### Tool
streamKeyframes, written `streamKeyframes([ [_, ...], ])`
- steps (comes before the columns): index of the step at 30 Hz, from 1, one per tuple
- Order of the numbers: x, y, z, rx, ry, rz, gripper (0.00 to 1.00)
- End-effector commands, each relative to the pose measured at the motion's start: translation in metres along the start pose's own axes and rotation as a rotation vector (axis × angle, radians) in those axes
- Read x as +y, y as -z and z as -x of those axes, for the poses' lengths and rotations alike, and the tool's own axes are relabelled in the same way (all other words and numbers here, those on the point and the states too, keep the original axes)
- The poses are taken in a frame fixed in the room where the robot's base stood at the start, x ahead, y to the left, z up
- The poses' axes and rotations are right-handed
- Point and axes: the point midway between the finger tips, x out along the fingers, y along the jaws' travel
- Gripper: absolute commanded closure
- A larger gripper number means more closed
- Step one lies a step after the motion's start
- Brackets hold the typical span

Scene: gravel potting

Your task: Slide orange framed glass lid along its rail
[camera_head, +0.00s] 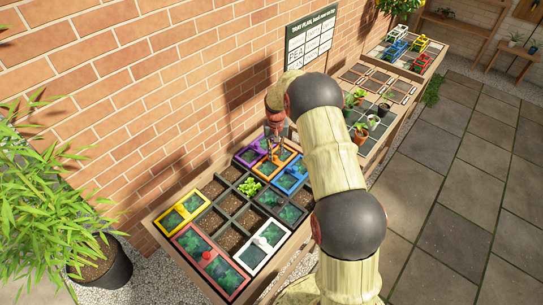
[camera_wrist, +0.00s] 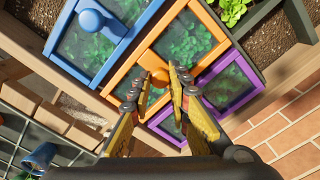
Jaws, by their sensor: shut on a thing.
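The orange framed glass lid (camera_head: 262,174) lies on the wooden planter bed, toward its far end, with green plants showing through its glass. In the wrist view the orange lid (camera_wrist: 208,19) runs diagonally between a blue framed lid and a purple framed lid. An orange knob (camera_wrist: 159,78) stands on its middle bar. My gripper (camera_wrist: 161,72) reaches down over the lid, with its fingers on either side of the knob and closed on it. In the head view my gripper (camera_head: 273,150) is small and partly hides the lid.
The blue framed lid (camera_head: 303,182) and the purple framed lid (camera_head: 241,160) lie close beside the orange one. Yellow (camera_head: 185,224), red (camera_head: 183,241) and white (camera_head: 252,271) framed lids lie nearer. Open soil cells fill the middle. A brick wall (camera_head: 130,80) runs behind the bed.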

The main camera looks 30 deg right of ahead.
Motion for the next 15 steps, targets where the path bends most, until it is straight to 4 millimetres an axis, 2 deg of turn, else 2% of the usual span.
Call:
streamKeyframes([
  [9,0.0027,0.0042,0.0023,0.010,-0.002,0.000,1.00],
  [10,0.0028,0.0043,0.0024,0.010,-0.002,0.000,0.80],
  [15,0.0025,0.0037,0.0022,0.009,-0.002,0.000,0.70],
])
